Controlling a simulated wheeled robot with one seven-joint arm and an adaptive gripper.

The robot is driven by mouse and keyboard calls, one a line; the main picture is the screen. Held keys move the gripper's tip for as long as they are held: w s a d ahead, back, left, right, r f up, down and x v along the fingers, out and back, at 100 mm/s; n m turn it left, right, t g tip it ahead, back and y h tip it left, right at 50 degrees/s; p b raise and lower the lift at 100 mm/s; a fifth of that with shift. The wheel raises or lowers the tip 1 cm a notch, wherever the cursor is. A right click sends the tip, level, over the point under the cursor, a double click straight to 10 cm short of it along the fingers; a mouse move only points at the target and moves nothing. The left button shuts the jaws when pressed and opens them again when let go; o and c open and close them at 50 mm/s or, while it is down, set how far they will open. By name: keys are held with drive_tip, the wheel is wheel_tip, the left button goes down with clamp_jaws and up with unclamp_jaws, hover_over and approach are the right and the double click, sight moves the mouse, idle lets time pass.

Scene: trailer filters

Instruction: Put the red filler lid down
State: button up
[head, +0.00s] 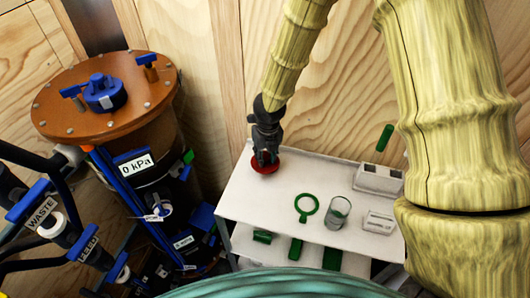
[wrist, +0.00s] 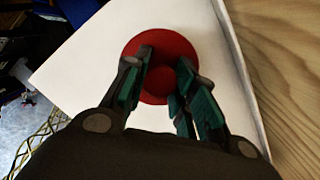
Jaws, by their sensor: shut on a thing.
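The red filler lid (head: 264,168) is a round red disc at the far left corner of the white shelf top (head: 290,184). In the wrist view the lid (wrist: 183,45) lies between and beyond my fingertips, with a round raised knob (wrist: 158,85) in its middle. My gripper (head: 266,152) points down over the lid and is shut on it. It also shows in the wrist view (wrist: 163,82), a finger on each side of the knob. The lid is at or just above the shelf surface; I cannot tell whether it touches.
A green ring (head: 307,208), a glass beaker (head: 338,212) and grey-white devices (head: 379,179) stand to the right on the shelf top. The brown-lidded tank (head: 105,95) with blue fittings stands to the left. A wooden wall is behind.

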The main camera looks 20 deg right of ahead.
sight(265, 157)
drive_tip(key=shift+w+d+f, duration=0.1)
drive_tip(key=shift+w+d, duration=0.1)
drive_tip(key=shift+w, duration=0.35)
drive_tip(key=shift+w+d, duration=0.2)
drive_tip(key=shift+w, duration=0.35)
drive_tip(key=shift+f+p, duration=0.85)
drive_tip(key=shift+f, duration=0.9)
drive_tip(key=shift+f, duration=0.15)
drive_tip(key=o, duration=1)
drive_tip(key=shift+s+d+r+b, duration=0.1)
drive_tip(key=shift+s+r+b, duration=0.2)
drive_tip(key=shift+r, duration=1.75)
drive_tip(key=shift+s+a+r+b, duration=0.15)
drive_tip(key=shift+r+b, duration=0.1)
drive_tip(key=shift+r, duration=1.8)
drive_tip(key=shift+s+d+r+b, duration=0.15)
drive_tip(key=shift+s+r+b, duration=0.15)
drive_tip(key=shift+r, duration=1.75)
